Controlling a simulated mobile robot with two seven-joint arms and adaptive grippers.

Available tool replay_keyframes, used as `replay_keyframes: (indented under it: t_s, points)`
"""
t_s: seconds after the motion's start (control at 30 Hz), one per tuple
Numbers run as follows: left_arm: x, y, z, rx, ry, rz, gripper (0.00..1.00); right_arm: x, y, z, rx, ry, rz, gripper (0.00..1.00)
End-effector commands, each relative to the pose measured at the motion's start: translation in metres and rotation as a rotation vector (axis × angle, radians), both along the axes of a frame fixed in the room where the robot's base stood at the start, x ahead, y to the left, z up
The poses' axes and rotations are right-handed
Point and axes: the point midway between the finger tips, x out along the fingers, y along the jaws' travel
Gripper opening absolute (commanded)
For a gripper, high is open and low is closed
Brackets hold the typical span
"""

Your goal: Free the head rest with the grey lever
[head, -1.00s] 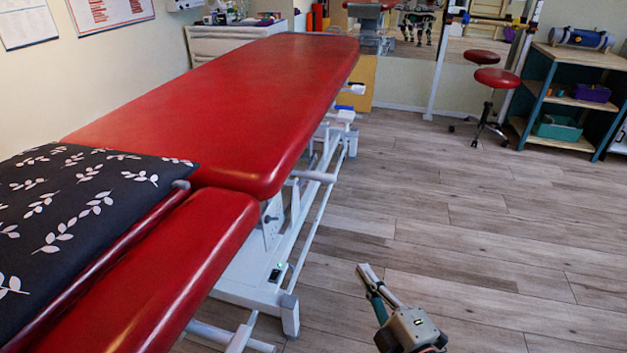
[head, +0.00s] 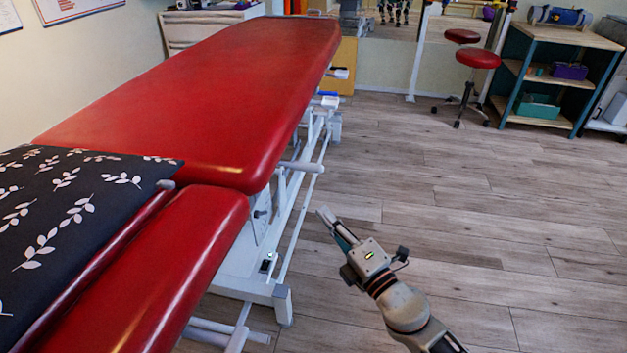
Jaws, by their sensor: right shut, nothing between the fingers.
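The head rest (head: 205,245) is the near red padded section of the treatment table, with a dark leaf-print pillow (head: 70,215) lying over part of it. A grey lever (head: 301,166) sticks out to the right from the frame under the table's right edge, just beyond the head rest. My right gripper (head: 322,212) is shut and empty. It is in the air above the floor, to the right of the table frame and apart from the lever, which is up and to its left in the picture. My left gripper is out of view.
The long red table section (head: 210,100) runs away to the back. Another handle with a blue part (head: 328,100) sits farther along its side. A red stool (head: 478,58) and a shelf (head: 540,115) stand at the back right. The wood floor (head: 450,200) is clear.

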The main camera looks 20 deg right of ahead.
Motion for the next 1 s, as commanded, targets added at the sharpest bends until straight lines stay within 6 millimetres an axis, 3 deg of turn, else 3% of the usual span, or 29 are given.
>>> replay_keyframes:
  t_s: [0.03,0.1,0.37,0.5,0.7,1.0]
  points:
    - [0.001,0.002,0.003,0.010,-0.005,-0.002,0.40,0.012,0.002,0.011,0.002,-0.013,0.000,0.00]
    - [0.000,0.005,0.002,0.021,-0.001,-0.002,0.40,0.025,0.005,0.014,0.000,-0.013,-0.001,0.00]
    - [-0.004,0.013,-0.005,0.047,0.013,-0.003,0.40,0.073,0.015,0.016,0.001,-0.007,0.000,0.00]
    - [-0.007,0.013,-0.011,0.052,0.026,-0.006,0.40,0.090,0.002,0.016,-0.002,-0.003,-0.002,0.00]
    - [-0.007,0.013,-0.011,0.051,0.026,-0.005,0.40,0.102,-0.006,0.018,0.000,-0.001,0.000,0.00]
    - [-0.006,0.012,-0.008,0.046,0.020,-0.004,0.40,0.104,-0.008,0.019,0.001,-0.002,0.000,0.00]
